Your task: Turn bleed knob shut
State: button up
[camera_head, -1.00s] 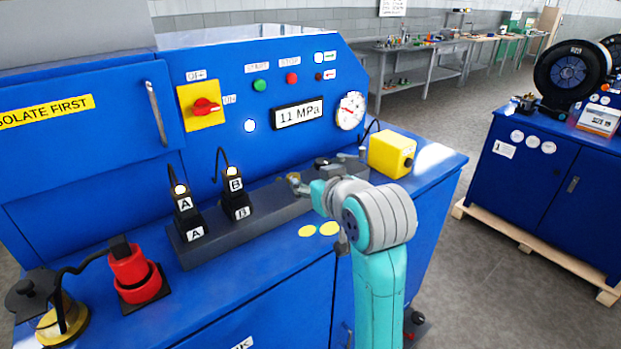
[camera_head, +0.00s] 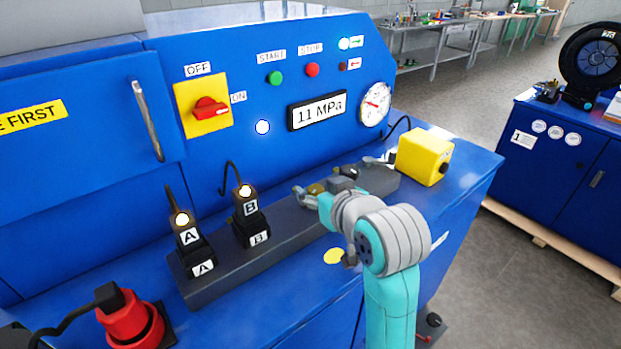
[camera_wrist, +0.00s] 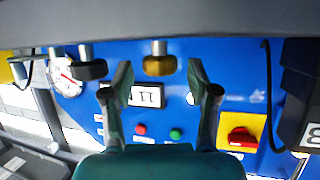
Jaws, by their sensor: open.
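A brass knob (camera_wrist: 159,65) on a short stem shows between my gripper's fingertips (camera_wrist: 160,80) in the wrist view. The fingers are open, one on each side, with gaps to the knob. A black knob (camera_wrist: 91,69) is to its left, outside the fingers. In the head view the brass knob (camera_head: 316,189) is partly hidden by my gripper (camera_head: 311,196), and the black knob (camera_head: 347,171) is behind it. Both are on the dark manifold block (camera_head: 285,222). I see no label saying which knob is the bleed. The pressure gauge (camera_head: 375,104) and the 11 MPa display (camera_head: 317,110) are on the panel.
Plugs A (camera_head: 190,240) and B (camera_head: 250,210) stand on the block with cables. A yellow box (camera_head: 424,156) is at the bench's right end. A red connector (camera_head: 130,322) is at front left. A red rotary switch (camera_head: 209,109) is on the panel.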

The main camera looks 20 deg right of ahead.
jog(key=shift+w+f, duration=0.1)
jog(key=shift+w, duration=0.15)
grip_shut()
jog(key=shift+d+n+y, duration=0.15)
jog(key=shift+n+y, duration=0.25)
jog(key=shift+d+n+y, duration=0.1)
jog(key=shift+n+y, duration=0.5)
jog(key=shift+y, duration=0.1)
jog(key=n+g+y, duration=0.1)
jog(key=n+y, duration=0.2)
jog(key=shift+w+d+g+y, duration=0.1)
jog(key=shift+d+g+y, duration=0.05)
jog(key=shift+g+y, duration=0.2)
jog(key=n+g+y, duration=0.2)
jog(key=n, duration=0.1)
jog(key=n+g+y, duration=0.3)
jog(key=shift+w+d+n+g, duration=0.1)
jog(key=shift+w+n+g, duration=0.15)
jog(key=shift+n, duration=0.15)
